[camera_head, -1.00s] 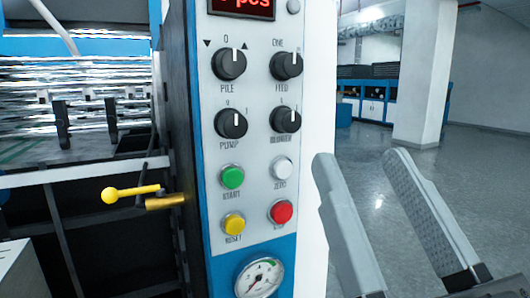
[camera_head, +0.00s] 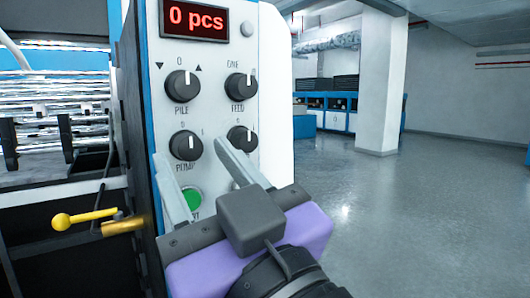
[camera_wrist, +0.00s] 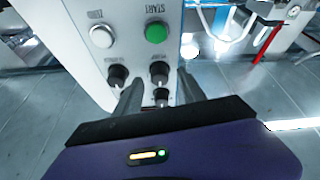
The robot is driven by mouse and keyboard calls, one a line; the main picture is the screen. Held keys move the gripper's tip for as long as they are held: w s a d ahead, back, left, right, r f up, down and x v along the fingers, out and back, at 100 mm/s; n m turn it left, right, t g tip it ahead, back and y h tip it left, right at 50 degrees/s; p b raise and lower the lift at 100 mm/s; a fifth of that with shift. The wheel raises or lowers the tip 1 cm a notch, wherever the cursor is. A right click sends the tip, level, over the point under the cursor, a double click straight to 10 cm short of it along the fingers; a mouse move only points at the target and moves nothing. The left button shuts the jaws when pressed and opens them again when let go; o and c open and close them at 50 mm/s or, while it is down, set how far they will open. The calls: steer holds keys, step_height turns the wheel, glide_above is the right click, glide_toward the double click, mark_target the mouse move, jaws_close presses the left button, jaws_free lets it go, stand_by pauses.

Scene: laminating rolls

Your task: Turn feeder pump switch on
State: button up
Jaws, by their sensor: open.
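The pump switch (camera_head: 186,145) is a black round knob on the pale control panel, with PUMP printed below it. Its white mark points roughly up, toward the 0. My gripper (camera_head: 191,150) is open. In the head view its two grey fingertips appear on either side of the pump switch, slightly low. The wrist view, upside down, shows the pump switch (camera_wrist: 159,72) between the ends of the fingers (camera_wrist: 157,79). I cannot tell whether either finger touches it. My right finger crosses in front of the blower knob's (camera_head: 241,139) lower part.
The pile knob (camera_head: 183,86) and feed knob (camera_head: 241,87) sit above, under a red display (camera_head: 194,19) reading 0 pcs. The green start button (camera_head: 192,198) is just below, partly hidden by my gripper. A yellow-ended lever (camera_head: 62,221) sticks out at left. Open floor lies right.

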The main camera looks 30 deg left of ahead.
steer(key=shift+w+a+r, duration=0.2)
steer(key=shift+a, duration=0.3)
jaws_close()
